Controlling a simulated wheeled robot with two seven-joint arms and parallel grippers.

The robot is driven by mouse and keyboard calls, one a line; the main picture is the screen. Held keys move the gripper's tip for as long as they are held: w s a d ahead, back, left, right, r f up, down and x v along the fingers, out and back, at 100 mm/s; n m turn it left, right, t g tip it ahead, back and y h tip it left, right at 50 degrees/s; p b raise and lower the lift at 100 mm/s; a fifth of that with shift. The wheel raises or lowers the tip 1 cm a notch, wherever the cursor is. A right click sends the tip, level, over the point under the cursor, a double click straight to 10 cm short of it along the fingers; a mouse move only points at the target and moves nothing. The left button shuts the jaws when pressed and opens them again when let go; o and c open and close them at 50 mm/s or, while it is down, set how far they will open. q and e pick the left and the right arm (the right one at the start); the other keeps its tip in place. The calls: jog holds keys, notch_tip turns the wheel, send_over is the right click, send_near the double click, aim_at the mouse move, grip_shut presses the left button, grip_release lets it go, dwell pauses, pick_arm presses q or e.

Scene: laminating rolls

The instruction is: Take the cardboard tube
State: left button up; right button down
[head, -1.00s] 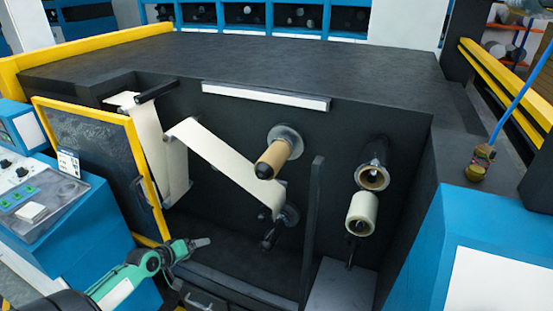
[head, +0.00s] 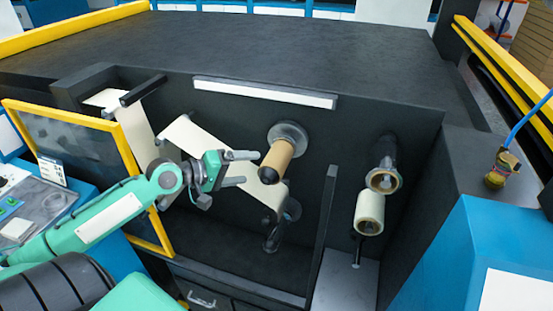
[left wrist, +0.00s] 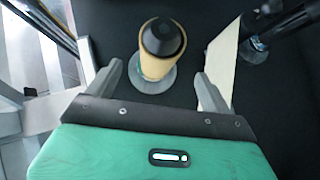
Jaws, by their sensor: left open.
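The brown cardboard tube (head: 277,160) sits on a spindle with a dark end that sticks out of the black machine wall. It also shows in the left wrist view (left wrist: 155,67), beyond and between my fingers, with the dark spindle end facing the camera. My left gripper (head: 245,168) is open, just left of the tube in the head view, its fingers pointing at it. In the left wrist view the open fingers (left wrist: 158,85) lie to either side of the tube's line; I cannot tell if they touch it. My right gripper is not in view.
A white web (head: 215,152) runs behind my left gripper to a lower roller. A cream roll (head: 369,212) and another spindle (head: 384,178) are to the right, past an upright black divider (head: 322,235). A yellow-framed door (head: 130,150) stands open at left.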

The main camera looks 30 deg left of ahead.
aim_at(272, 165)
pick_arm(q)
jog(key=p+x, duration=0.1)
jog(key=x, duration=0.3)
jog(key=shift+w+r+p, duration=0.1)
jog(key=shift+w+p, duration=0.15)
jog(key=shift+p, duration=0.1)
jog(key=p+x, duration=0.2)
jog(key=x, duration=0.2)
jog(key=shift+a, duration=0.1)
jog(key=shift+w+f, duration=0.25)
jog(key=shift+w, duration=0.05)
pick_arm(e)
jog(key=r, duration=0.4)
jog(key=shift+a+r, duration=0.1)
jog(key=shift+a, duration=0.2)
pick_arm(q)
jog(key=shift+c, duration=0.4)
